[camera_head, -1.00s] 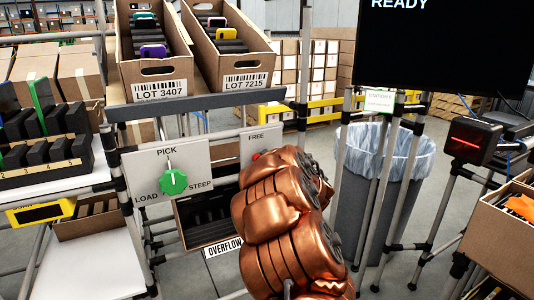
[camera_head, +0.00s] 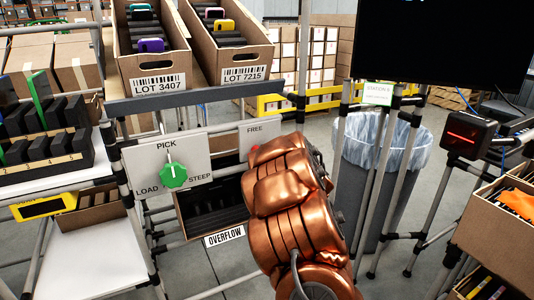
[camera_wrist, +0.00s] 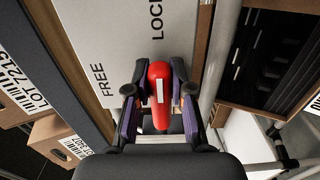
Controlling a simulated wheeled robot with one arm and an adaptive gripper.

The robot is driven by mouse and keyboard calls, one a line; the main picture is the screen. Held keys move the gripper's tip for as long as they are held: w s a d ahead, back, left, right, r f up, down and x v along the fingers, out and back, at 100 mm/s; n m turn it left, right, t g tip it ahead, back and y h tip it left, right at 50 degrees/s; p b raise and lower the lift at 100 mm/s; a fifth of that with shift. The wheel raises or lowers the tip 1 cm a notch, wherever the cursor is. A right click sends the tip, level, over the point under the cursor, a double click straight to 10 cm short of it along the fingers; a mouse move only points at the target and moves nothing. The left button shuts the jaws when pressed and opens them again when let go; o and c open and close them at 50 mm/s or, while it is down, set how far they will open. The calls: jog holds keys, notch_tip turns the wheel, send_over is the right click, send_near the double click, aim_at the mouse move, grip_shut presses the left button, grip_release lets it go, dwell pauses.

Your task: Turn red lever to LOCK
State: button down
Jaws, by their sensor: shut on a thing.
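The red lever (camera_wrist: 159,95) stands on a white plate (camera_wrist: 125,50) in the wrist view. The plate carries the word FREE at the left and LOCK, partly cut off, at the top. The lever's rounded end and white stripe lie up the picture, towards LOCK. My gripper (camera_wrist: 159,105) is shut on the lever, one dark-and-purple finger on each side. In the head view my copper arm hides most of this plate (camera_head: 247,135); FREE and a bit of red show at its left edge, and LOCK and my gripper are hidden.
A green knob (camera_head: 173,175) on a neighbouring plate has PICK, LOAD and STEEP labels. An OVERFLOW bin (camera_head: 225,238) sits below. Lot cartons (camera_head: 160,82) stand above on the rack. A grey waste bin (camera_head: 370,185) and metal posts are at right.

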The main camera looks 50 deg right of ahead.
jog(key=c, duration=1)
grip_release()
jog(key=v, duration=1.2)
jog(key=shift+w, duration=0.1)
